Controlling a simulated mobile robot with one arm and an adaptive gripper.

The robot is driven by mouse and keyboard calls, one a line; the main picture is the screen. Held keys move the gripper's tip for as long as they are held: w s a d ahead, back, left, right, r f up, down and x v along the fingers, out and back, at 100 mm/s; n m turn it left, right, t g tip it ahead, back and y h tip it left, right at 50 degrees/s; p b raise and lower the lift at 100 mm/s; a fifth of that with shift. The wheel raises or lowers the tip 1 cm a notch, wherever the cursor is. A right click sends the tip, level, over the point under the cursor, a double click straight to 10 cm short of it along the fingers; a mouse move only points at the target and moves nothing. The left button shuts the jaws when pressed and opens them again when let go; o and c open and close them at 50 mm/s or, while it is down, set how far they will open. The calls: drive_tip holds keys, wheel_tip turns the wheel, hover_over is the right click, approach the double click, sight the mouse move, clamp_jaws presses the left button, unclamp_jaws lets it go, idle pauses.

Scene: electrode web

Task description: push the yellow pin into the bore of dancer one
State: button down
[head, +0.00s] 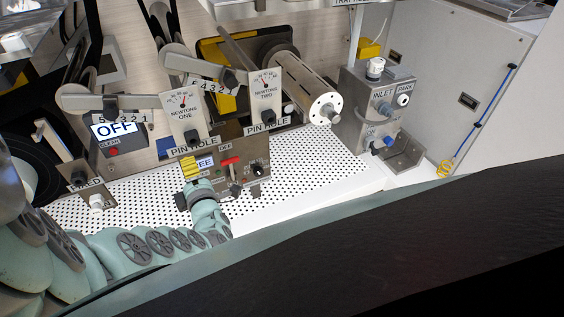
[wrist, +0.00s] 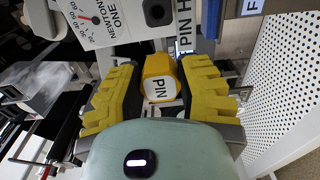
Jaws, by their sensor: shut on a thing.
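My gripper (wrist: 160,90) is shut on the yellow pin (wrist: 158,66), whose white end marked PIN faces the wrist camera. In the head view my gripper (head: 190,167) is at the front of the dancer one panel (head: 183,112), just below its PIN HOLE label (head: 193,147). The black bore block of dancer one (wrist: 157,12) shows in the wrist view, beyond the pin at the top of the picture. A gap separates pin and bore in that view. The pin's far tip is hidden. In the head view I cannot make out the pin apart from the yellow fingers.
The dancer two panel (head: 266,96) with its own pin hole stands to the right. A switch box with a red lever (head: 231,161) is close right of my gripper. The perforated white deck (head: 310,170) is clear at right.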

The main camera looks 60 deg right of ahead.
drive_tip(key=shift+s+d+f, duration=0.15)
drive_tip(key=shift+s+d, duration=0.35)
drive_tip(key=shift+s, duration=0.1)
drive_tip(key=shift+s+d+m+g+h+b, duration=0.3)
drive_tip(key=shift+s+d+m+h+b, duration=0.1)
drive_tip(key=shift+s, duration=0.05)
drive_tip(key=shift+s, duration=0.1)
drive_tip(key=shift+b+x, duration=2.05)
drive_tip(key=shift+x, duration=0.85)
drive_tip(key=shift+b+x, duration=2.05)
drive_tip(key=shift+b, duration=0.1)
drive_tip(key=c, duration=0.6)
unclamp_jaws()
